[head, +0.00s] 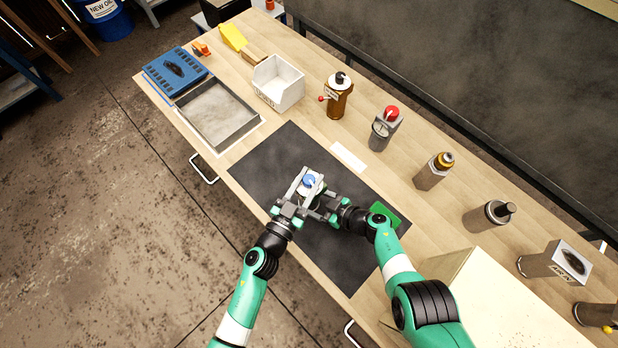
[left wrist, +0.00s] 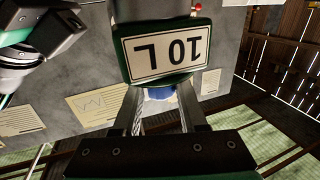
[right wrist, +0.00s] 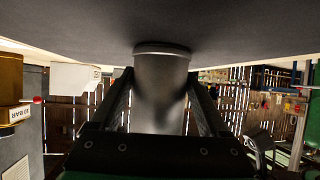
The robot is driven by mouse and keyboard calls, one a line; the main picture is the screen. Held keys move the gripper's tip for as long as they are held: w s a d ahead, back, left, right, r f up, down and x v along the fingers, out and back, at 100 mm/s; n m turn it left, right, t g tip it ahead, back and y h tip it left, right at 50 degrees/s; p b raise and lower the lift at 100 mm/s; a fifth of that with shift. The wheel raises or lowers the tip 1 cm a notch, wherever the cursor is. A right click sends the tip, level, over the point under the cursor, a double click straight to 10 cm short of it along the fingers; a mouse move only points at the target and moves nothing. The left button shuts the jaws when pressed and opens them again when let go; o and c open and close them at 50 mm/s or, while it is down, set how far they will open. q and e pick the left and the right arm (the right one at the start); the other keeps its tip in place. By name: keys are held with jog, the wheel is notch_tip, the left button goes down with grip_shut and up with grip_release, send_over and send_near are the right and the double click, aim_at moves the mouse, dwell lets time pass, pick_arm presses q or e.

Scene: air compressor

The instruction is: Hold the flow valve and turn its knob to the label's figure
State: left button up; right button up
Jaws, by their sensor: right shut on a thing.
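The flow valve stands upright on the dark mat (head: 262,172), its blue knob (head: 309,180) on top. The left wrist view is upside down. It shows the valve's green-edged label (left wrist: 165,52), reading "10 L", with part of the blue knob (left wrist: 160,93) beyond it. My left gripper (head: 306,183) is open, its fingers on either side of the knob with apparent gaps. My right gripper (head: 320,203) is shut on the valve's grey cylindrical body (right wrist: 161,90), low near the mat. The knob's exact setting is too small to read.
A grey tray (head: 182,108), a blue box (head: 160,68) and a white bin (head: 262,92) stand to the left. Several compressor parts line the back, including a brown unit (head: 338,103) and a red-capped one (head: 383,130). A green pad (head: 386,212) lies by my right arm.

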pick_arm(q)
grip_shut()
jog(key=shift+r+h, duration=0.15)
jog(key=shift+h, duration=0.15)
jog(key=shift+w+m+h, duration=0.1)
jog(key=shift+m+h, duration=0.2)
jog(key=shift+m, duration=0.1)
jog(key=m+g+h, duration=0.2)
jog(key=g+h, duration=0.1)
jog(key=shift+w+a+m, duration=0.1)
jog(key=shift+m, duration=0.3)
jog(key=shift+f+m+g+h, duration=0.15)
jog(key=shift+m+g+h, duration=0.7)
jog(key=shift+g, duration=0.35)
jog(key=shift+f+m+g+h, duration=0.15)
jog(key=shift+m+g+h, duration=0.65)
jog(key=shift+g, duration=0.4)
jog(key=shift+m+h, duration=0.25)
jog(key=shift+s+r+g, duration=0.1)
jog(key=shift+s+g, duration=0.1)
jog(key=shift+g, duration=0.1)
